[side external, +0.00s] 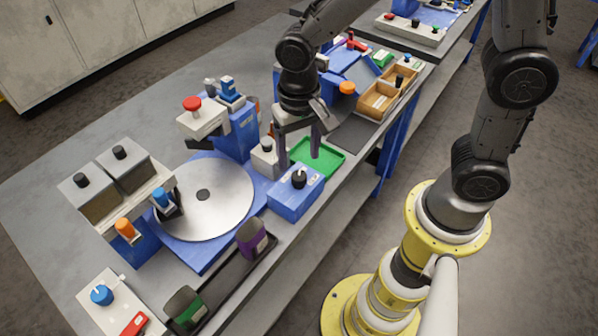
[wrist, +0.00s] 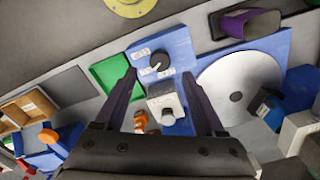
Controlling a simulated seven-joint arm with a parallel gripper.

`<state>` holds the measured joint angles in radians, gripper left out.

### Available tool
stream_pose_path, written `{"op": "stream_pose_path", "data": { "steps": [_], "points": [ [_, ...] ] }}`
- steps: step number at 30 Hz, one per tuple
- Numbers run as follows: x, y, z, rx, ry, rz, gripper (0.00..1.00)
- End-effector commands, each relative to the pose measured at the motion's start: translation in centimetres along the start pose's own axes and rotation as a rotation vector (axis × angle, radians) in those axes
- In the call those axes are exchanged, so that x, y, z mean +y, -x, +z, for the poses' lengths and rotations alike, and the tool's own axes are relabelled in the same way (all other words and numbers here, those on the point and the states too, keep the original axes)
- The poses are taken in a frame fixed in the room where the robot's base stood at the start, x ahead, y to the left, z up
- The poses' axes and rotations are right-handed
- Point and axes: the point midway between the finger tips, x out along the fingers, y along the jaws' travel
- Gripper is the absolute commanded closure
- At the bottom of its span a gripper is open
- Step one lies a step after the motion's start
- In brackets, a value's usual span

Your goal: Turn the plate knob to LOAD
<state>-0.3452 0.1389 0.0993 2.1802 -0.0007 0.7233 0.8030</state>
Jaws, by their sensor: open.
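A black knob (side external: 299,179) with a white pointer mark stands on a blue box (side external: 286,203) beside the round metal plate (side external: 222,182). In the wrist view the knob (wrist: 159,62) has several small white labels around it, too small to read, so I cannot tell which is LOAD. My gripper (side external: 299,162) is open and points down above and behind this box. In the wrist view my gripper (wrist: 159,76) has its fingers apart on either side of the knob in the picture, with nothing between them; they look higher than the knob, not touching it.
A purple-and-black container (side external: 252,238) sits in the front rack. A red-button unit (side external: 193,104) stands behind the plate. A wooden divided box (side external: 388,97) is farther right.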

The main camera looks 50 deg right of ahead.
Motion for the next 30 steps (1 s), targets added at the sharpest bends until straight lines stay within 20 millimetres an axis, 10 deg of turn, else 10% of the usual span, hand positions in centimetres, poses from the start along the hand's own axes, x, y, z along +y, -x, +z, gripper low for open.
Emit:
{"op": "stream_pose_path", "data": {
  "steps": [9, 23, 30],
  "points": [
    [0.1, -5.1, 0.0, -0.002, 0.000, 0.002, 0.28],
    [0.0, -6.3, 0.0, 0.001, 0.000, -0.001, 0.28],
    [0.0, -6.2, 0.0, 0.001, 0.000, -0.001, 0.70]
  ]
}}
